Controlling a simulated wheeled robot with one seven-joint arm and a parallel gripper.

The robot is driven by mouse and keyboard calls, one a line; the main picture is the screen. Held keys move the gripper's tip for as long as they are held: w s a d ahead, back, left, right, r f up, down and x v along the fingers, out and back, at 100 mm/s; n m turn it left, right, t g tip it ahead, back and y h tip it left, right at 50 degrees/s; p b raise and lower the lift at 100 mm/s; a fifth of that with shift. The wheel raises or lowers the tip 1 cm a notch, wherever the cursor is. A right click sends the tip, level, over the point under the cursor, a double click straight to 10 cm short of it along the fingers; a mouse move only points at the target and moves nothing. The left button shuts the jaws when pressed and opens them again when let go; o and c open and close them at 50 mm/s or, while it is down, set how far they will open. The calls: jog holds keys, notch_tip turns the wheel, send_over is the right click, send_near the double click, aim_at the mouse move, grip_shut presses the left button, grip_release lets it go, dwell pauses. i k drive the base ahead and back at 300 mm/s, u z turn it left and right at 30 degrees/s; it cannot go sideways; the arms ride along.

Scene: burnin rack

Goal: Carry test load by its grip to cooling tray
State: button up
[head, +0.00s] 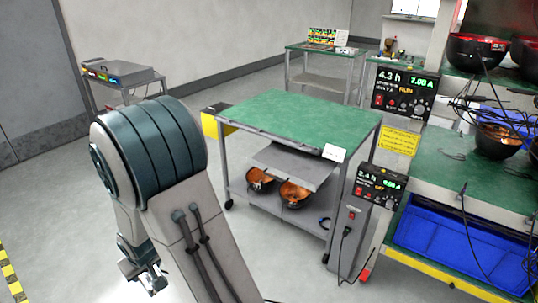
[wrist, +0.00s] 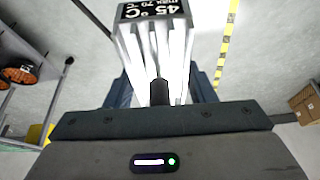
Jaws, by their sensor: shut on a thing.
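The test load (wrist: 140,52) is a silvery finned metal block in the wrist view, with a dark display reading 45 °C on its far end. Its short black grip (wrist: 160,90) is between the fingers of my gripper (wrist: 160,98), which is shut on it. In the head view my gripper (head: 142,270) hangs low at the left, over bare floor and apart from every table; the load is hard to make out there. A grey, raised tray-like unit (head: 125,78) stands on a small cart at the back left; I cannot tell whether it is the cooling tray.
A green-topped cart (head: 290,112) stands mid-view, its top clear, with copper-coloured bowls (head: 295,193) below. A rack with power units (head: 402,92), cables and a blue bin (head: 455,245) fills the right. Another table (head: 325,50) is behind. Cardboard boxes (wrist: 305,103) show in the wrist view.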

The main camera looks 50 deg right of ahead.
aim_at(291, 163)
jog(key=z, duration=0.2)
jog(key=i, duration=1.25)
jog(key=z, duration=1.05)
jog(key=i, duration=0.65)
jog(key=z, duration=1.2)
jog(key=i, duration=0.45)
jog(key=z, duration=0.35)
